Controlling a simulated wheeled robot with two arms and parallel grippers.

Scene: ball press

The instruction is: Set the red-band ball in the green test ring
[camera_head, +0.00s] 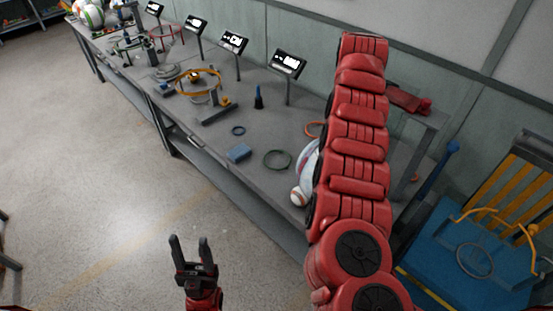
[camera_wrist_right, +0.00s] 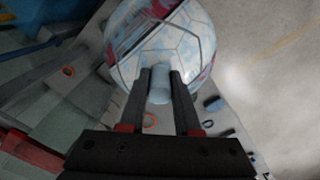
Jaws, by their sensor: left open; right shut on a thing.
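The red-band ball (camera_wrist_right: 160,40), white with pale blue lines and red patches, is beyond the fingertips of my right gripper (camera_wrist_right: 158,78) in the right wrist view. That gripper is shut on a pale blue stub (camera_wrist_right: 159,86) that appears to join the ball. In the head view the ball (camera_head: 307,164) is mostly hidden behind my right arm, and the right gripper is hidden. My left gripper (camera_head: 190,252) is open and empty, over the floor in front of the table.
A blue cart (camera_head: 450,260) stands at right.

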